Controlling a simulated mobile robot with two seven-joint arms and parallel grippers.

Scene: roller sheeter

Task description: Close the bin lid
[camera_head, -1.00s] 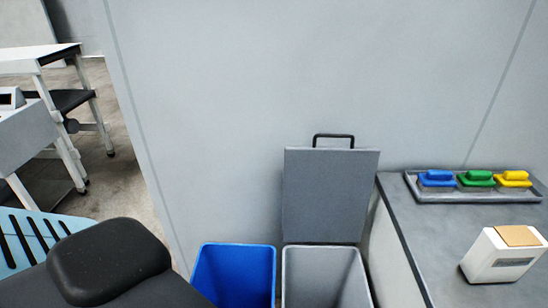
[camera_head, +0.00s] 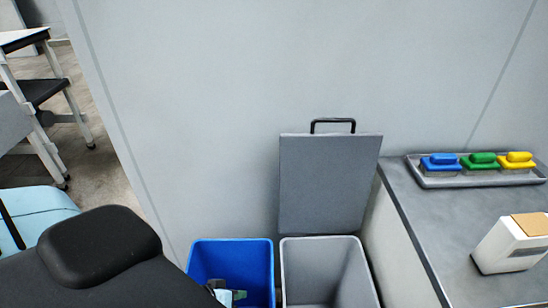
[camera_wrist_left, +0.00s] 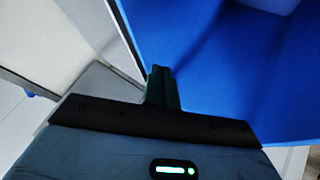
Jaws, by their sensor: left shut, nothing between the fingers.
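The grey bin (camera_head: 332,290) stands open against the wall. Its flat grey lid (camera_head: 328,185) stands upright behind the opening, with a black handle (camera_head: 333,121) along its top edge. My left gripper (camera_head: 238,295) shows low in the head view, in front of the blue bin's opening and left of the grey bin, well below the lid handle. In the left wrist view its dark fingers (camera_wrist_left: 162,85) are together and empty, with a blue surface of the bin close beyond them. My right gripper is not in view.
The blue bin (camera_head: 231,246) stands directly left of the grey bin. A grey counter (camera_head: 440,225) on the right holds a tray (camera_head: 480,180) with blue, green and yellow-handled items and a white box (camera_head: 510,246). The wall is close behind the lid.

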